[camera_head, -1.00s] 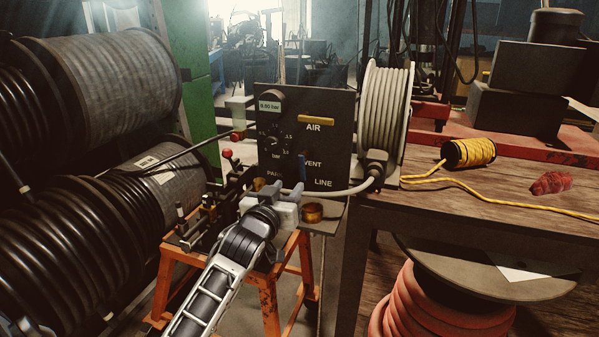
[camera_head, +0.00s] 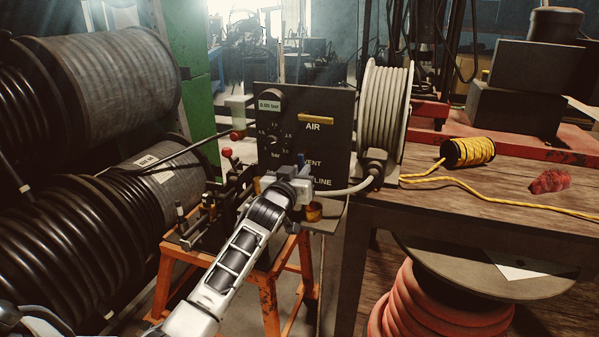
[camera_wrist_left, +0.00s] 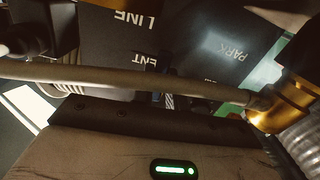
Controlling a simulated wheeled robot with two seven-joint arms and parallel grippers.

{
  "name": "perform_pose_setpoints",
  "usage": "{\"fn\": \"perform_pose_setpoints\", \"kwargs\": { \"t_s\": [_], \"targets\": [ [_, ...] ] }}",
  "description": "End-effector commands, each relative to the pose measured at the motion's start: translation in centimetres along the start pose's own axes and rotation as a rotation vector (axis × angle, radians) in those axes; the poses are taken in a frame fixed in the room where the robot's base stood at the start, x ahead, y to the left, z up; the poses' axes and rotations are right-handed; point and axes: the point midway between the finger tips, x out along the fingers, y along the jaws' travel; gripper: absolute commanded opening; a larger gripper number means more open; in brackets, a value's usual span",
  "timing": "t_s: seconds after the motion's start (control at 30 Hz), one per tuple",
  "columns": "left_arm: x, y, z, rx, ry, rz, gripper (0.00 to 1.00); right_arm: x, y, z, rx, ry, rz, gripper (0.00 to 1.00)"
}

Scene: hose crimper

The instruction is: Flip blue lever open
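The blue lever (camera_head: 301,158) is by the VENT label on the dark control panel (camera_head: 333,103). Only its upper part shows in the head view, and it looks roughly upright. My left gripper (camera_head: 303,178) is right in front of its lower part, covering the V of VENT. Whether the fingers touch or hold the lever is hidden. The left wrist view shows the panel upside down, with LINE, ENT and PARK lettering, close ahead of the gripper body (camera_wrist_left: 110,155). The fingers are not clear there. My right gripper is not in view.
A yellow lever (camera_head: 316,119) lies level above AIR. A small display (camera_head: 270,105) and a dial (camera_head: 273,141) are at left. A grey hose (camera_head: 345,190) crosses below the panel. Red-knobbed levers (camera_head: 227,152) stand left of it. A wooden bench (camera_head: 470,205) is at right.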

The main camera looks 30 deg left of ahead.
Motion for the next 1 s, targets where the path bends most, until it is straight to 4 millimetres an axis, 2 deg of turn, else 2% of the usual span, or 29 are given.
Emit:
{"fn": "perform_pose_setpoints", "kwargs": {
  "t_s": [0.17, 0.27, 0.5, 0.53, 0.6, 0.87, 1.0],
  "targets": [
    [-0.02, -0.04, -0.06, 0.011, 0.000, 0.000, 0.00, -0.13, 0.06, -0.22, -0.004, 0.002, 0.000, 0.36],
    [-0.01, -0.25, -0.20, 0.076, -0.001, -0.001, 0.00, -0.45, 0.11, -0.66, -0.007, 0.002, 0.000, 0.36],
    [-0.01, -0.30, -0.03, 0.099, 0.001, -0.001, 0.00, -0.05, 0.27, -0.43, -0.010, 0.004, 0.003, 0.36],
    [-0.01, -0.30, -0.03, 0.099, 0.001, -0.001, 0.20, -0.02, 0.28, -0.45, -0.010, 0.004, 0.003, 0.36],
    [-0.01, -0.31, -0.02, 0.099, 0.001, -0.001, 0.36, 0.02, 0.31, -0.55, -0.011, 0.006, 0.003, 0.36],
    [-0.04, -0.31, -0.01, 0.097, 0.001, -0.001, 0.36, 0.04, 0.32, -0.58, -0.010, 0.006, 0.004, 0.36],
    [-0.77, -0.30, 0.10, 0.096, -0.001, -0.001, 0.36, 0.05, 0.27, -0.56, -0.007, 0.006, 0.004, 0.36]
  ]
}}
